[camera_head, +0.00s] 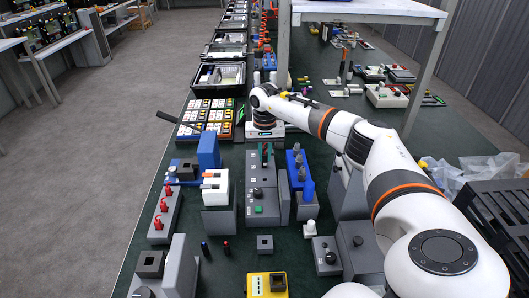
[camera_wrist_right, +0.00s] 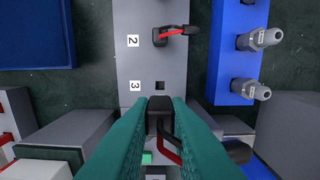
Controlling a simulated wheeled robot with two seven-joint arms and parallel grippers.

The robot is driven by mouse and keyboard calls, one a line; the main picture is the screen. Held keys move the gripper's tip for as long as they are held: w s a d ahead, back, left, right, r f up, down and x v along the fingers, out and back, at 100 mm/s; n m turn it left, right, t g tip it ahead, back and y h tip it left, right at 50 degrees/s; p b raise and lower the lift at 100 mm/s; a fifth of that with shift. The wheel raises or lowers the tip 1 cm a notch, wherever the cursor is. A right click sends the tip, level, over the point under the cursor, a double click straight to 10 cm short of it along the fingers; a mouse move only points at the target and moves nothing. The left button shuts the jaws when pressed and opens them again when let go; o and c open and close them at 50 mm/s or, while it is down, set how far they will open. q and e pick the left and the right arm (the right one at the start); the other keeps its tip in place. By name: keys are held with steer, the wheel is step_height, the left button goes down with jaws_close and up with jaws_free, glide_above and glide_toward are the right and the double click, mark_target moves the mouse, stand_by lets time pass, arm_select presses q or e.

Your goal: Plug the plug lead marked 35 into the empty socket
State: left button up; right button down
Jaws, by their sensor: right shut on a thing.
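My right gripper (camera_head: 265,154) points down over a long grey socket block (camera_head: 263,195). In the wrist view its teal fingers (camera_wrist_right: 160,118) are shut on a black plug (camera_wrist_right: 160,104) with a red and black lead trailing below it. An empty square socket (camera_wrist_right: 160,86) beside the label 3 lies on the block just ahead of the plug; I cannot tell the height between them. Another black plug with a red lead (camera_wrist_right: 172,34) sits beside the label 2. I cannot read the mark 35 on the held lead. My left gripper is not in view.
A blue block (camera_wrist_right: 232,60) with grey connectors stands close to the right of the socket block. Grey blocks flank the fingers. In the head view a white block (camera_head: 215,187) stands to the left, and a yellow box (camera_head: 258,284) is at the front.

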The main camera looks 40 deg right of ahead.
mark_target(265, 161)
steer(key=shift+f+b, duration=1.6)
steer(key=shift+f, duration=0.95)
steer(key=shift+f+b, duration=1.05)
steer(key=shift+f, duration=0.35)
steer(key=c, duration=1.3)
jaws_free()
steer(key=shift+r, duration=0.1)
step_height(265, 161, up, 12)
steer(key=shift+f, duration=0.1)
